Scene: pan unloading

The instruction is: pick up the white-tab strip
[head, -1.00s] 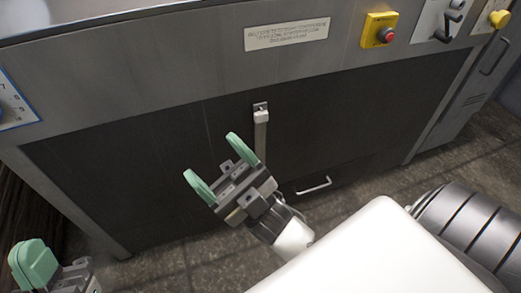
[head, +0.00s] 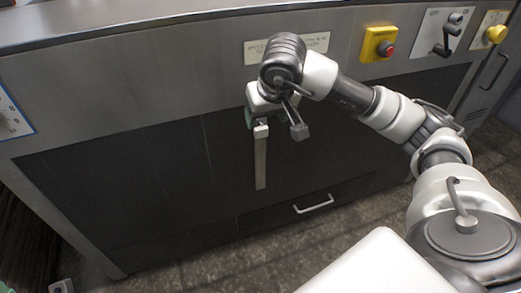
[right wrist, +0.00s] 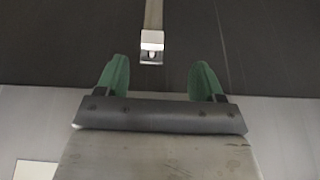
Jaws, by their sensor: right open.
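The white-tab strip (head: 260,165) is a narrow beige strip hanging against the dark front panel of the machine. In the right wrist view its white tab (right wrist: 152,40) sits on a small metal fixing, with the strip running up from it. My right gripper (right wrist: 158,78) is open and empty, its two green fingers apart and pointing towards the tab, which lies beyond and between them. In the head view the right wrist hides most of this gripper, just above the tab. Only a sliver of my left gripper (head: 62,287) shows at the bottom left corner.
A steel machine (head: 130,120) fills the back, with a label (head: 318,42), a red button on a yellow box (head: 379,44) and a lever (head: 446,40). A drawer handle (head: 313,204) sticks out low, right of the strip. The tiled floor in front is clear.

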